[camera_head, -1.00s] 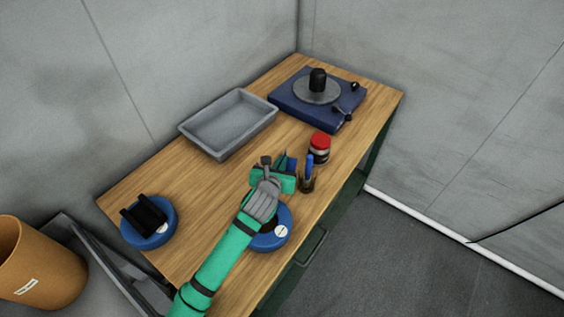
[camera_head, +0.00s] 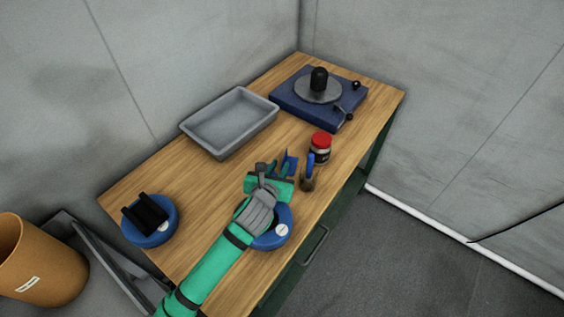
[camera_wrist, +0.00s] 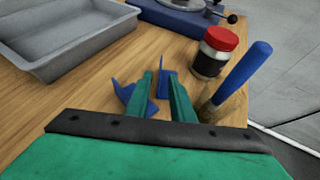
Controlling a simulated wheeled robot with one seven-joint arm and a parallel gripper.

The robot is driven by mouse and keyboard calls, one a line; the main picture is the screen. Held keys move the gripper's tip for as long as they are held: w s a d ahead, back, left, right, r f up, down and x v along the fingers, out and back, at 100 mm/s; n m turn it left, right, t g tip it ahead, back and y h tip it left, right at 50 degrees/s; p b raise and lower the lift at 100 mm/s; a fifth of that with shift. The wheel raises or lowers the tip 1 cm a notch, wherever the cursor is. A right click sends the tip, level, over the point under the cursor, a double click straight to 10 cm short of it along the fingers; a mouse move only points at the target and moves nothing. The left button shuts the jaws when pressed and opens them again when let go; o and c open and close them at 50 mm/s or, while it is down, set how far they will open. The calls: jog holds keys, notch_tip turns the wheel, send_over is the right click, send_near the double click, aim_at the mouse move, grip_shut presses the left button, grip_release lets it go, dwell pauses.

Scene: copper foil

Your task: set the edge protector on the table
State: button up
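A blue angled piece, which I take for the edge protector (camera_head: 291,158), stands on the wooden table (camera_head: 217,190) just beyond my gripper (camera_head: 279,169). In the wrist view, part of the edge protector (camera_wrist: 129,96) shows left of my fingers and part shows between their tips. My gripper (camera_wrist: 161,78) has its green fingers apart, with a gap between them. The left finger hides part of the piece, and I cannot tell whether a finger touches it.
A red-lidded jar (camera_head: 320,147) and a blue-handled tool (camera_head: 308,172) stand close on the right. A grey tray (camera_head: 207,149) and a turntable (camera_head: 290,100) lie behind. Blue rolls (camera_head: 165,232) sit left and under my wrist. The table's middle left is clear.

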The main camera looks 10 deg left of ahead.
jog(key=v, duration=0.7)
dwell(0.4)
